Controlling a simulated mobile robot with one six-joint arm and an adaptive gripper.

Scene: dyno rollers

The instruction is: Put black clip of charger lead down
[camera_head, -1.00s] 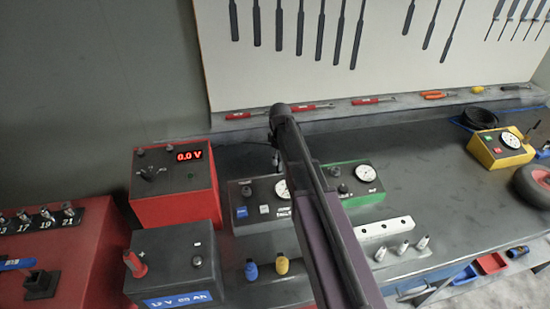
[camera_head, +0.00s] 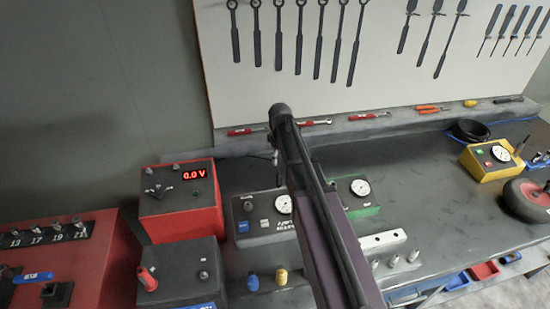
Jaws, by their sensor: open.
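My dark purple arm crosses the middle of the view. My gripper does not show; the arm seems to hide it. A small thin part shows just left of the arm, too small to identify.
Grey and green gauge boxes (camera_head: 262,222) (camera_head: 359,189) stand behind the arm. Blue and yellow caps (camera_head: 252,282) (camera_head: 281,277) and a white block (camera_head: 382,242) lie in front. A yellow gauge box (camera_head: 491,160) and wheel (camera_head: 527,198) are at right. The rear bench middle is fairly clear.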

